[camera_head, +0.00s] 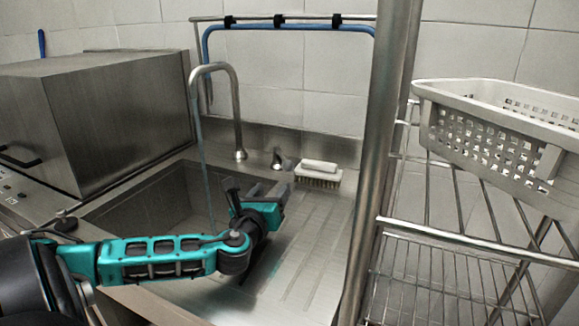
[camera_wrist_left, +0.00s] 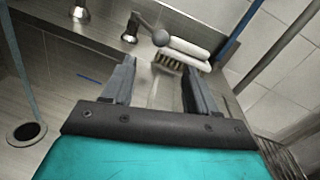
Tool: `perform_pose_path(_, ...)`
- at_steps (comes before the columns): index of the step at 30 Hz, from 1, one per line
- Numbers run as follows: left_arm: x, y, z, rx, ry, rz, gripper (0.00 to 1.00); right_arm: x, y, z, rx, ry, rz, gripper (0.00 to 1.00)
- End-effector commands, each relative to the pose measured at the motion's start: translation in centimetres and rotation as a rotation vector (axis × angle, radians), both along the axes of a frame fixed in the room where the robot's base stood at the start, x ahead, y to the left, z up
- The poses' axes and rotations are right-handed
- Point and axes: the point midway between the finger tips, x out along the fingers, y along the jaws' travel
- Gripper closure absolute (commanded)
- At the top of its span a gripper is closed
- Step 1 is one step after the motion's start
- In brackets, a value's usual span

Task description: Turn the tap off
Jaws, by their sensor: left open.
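The tap (camera_head: 237,110) is a tall curved steel spout at the back of the sink, and a thin stream of water falls from it into the basin. Its lever handle (camera_head: 281,160) stands on the sink top, right of the spout base; in the left wrist view the lever with its round knob (camera_wrist_left: 159,37) shows just beyond the fingers. My left gripper (camera_head: 257,188) is open and empty over the sink's right edge, in front of the handle and apart from it. My right gripper is in neither view.
A white scrubbing brush (camera_head: 318,175) lies right of the handle, close to it. The sink basin (camera_head: 130,205) is at left, with its drain (camera_wrist_left: 26,131). A steel post (camera_head: 385,150) and a wire rack with a white perforated basket (camera_head: 490,130) stand at right.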

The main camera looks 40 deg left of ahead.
Motion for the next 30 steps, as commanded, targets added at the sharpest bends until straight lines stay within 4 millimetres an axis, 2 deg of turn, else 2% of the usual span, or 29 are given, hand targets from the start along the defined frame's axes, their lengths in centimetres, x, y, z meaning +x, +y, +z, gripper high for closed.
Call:
perform_pose_path(7,3.1,1.5,0.0,-0.002,-0.005,0.004,0.42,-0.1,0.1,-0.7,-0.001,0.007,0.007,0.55)
perform_pose_path(21,9.5,4.5,0.0,-0.002,-0.002,0.001,0.42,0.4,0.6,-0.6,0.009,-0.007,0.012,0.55)
perform_pose_path(30,11.0,5.2,0.0,0.0,0.001,-0.001,0.42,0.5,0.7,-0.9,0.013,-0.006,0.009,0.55)
